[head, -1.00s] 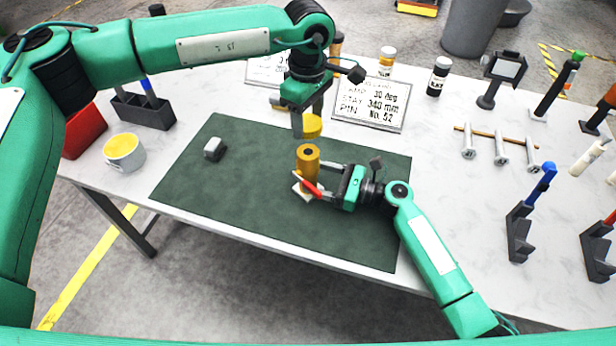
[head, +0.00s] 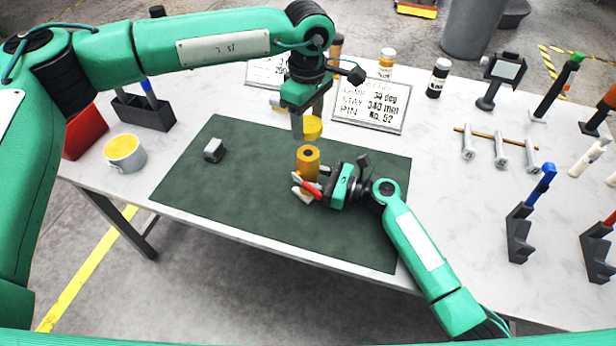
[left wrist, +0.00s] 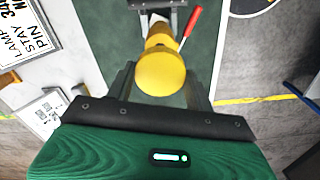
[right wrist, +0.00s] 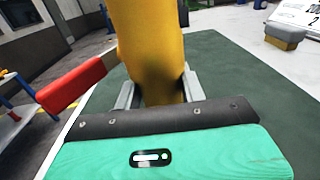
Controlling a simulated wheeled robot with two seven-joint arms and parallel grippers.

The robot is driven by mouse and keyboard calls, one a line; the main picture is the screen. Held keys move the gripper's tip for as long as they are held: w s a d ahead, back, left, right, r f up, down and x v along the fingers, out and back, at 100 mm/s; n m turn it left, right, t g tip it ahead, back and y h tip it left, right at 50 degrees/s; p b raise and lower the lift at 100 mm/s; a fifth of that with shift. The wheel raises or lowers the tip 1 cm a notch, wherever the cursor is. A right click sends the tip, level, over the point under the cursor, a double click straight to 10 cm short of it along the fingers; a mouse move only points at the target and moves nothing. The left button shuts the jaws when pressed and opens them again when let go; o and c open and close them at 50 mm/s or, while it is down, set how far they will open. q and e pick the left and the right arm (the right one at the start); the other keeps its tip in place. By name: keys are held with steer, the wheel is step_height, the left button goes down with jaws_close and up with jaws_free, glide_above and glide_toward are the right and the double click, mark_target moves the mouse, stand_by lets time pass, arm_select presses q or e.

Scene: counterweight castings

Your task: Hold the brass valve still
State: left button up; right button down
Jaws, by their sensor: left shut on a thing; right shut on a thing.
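In the right wrist view the body (right wrist: 150,45) fills the space between the fingers. Its underside is hidden.
The green mat (head: 230,205) lies on a white table. A small grey block (head: 214,150) lies on it at left. A printed sign (head: 369,112) stands behind. A yellow-filled cup (head: 124,152) is at left; several bolts and stands are at right. The mat's front is clear.

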arm_select(q)
glide_above(308, 153)
steer(key=shift+f, duration=2.5)
steer(key=shift+f, duration=0.1)
steer(key=shift+f, duration=0.8)
steer(key=shift+f, duration=0.55)
steer(key=m, duration=1.3)
steer(key=shift+m, duration=0.3)
steer(key=m, duration=0.4)
steer(key=shift+m, duration=0.3)
steer(key=m, duration=0.5)
steer(key=shift+m, duration=0.4)
